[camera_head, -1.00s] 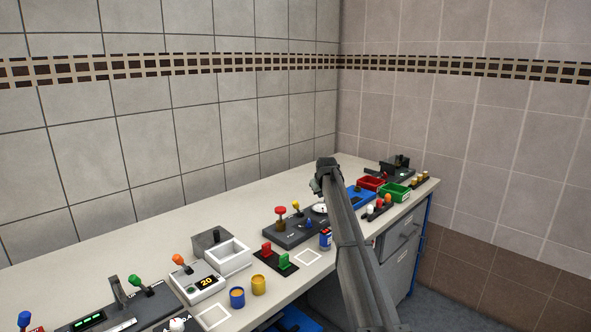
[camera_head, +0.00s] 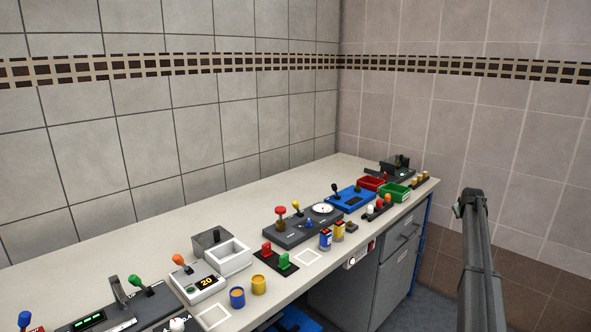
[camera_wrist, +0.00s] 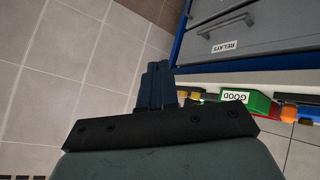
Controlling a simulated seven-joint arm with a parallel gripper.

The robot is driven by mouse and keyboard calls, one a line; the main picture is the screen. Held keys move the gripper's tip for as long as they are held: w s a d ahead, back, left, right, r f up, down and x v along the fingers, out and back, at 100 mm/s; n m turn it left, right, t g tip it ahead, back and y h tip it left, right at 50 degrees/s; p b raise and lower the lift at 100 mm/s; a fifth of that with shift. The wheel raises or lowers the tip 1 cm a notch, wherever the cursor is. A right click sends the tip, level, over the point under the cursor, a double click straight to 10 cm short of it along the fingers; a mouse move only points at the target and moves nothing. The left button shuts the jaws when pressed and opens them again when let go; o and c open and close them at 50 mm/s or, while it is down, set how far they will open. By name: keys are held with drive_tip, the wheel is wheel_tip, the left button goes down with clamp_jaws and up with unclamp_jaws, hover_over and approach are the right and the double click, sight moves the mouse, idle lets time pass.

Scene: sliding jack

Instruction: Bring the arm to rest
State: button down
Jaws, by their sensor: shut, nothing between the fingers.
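My arm (camera_head: 480,262) stands at the right of the head view, off the bench's front edge and apart from everything on it. Its fingers cannot be made out there. In the wrist view my gripper (camera_wrist: 157,70) shows its dark fingers together, with nothing held. Beyond the fingers are the tiled wall or floor, a grey drawer labelled RELAYS and a green bin labelled GOOD (camera_wrist: 247,102).
The long bench (camera_head: 150,247) carries levers, a grey button panel (camera_head: 290,236), a blue box (camera_head: 350,199), red and green bins (camera_head: 395,191) and a dark device (camera_head: 398,166) at the far end. Grey drawers (camera_head: 400,243) stand below. Floor right of the bench is clear.

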drive_tip(key=s+a+f+g, duration=0.1)
drive_tip(key=s+a+f, duration=0.1)
drive_tip(key=s+f, duration=0.5)
drive_tip(key=s+a+f+g, duration=0.1)
drive_tip(key=s+f, duration=0.1)
drive_tip(key=f, duration=0.8)
drive_tip(key=s+a+f+g+y, duration=0.2)
drive_tip(key=s+a+f, duration=1)
drive_tip(key=a+f, duration=0.2)
drive_tip(key=s+a+f+g+y, duration=0.2)
drive_tip(key=s+a+f+g, duration=0.1)
drive_tip(key=s+a+f, duration=0.95)
drive_tip(key=s+a+f+g, duration=0.2)
drive_tip(key=s+a+f, duration=0.3)
drive_tip(key=s+a, duration=0.45)
drive_tip(key=s+a+f+g, duration=0.2)
drive_tip(key=s+a+f, duration=0.35)
drive_tip(key=s, duration=0.75)
drive_tip(key=s+a+r+g, duration=0.1)
drive_tip(key=s+a+g, duration=0.1)
drive_tip(key=s, duration=0.9)
drive_tip(key=s+a+r+g, duration=0.1)
drive_tip(key=s+a, duration=0.3)
drive_tip(key=s, duration=0.8)
drive_tip(key=shift+s+a+m+g, duration=0.15)
drive_tip(key=shift+a+m+g, duration=0.15)
drive_tip(key=shift+g, duration=0.2)
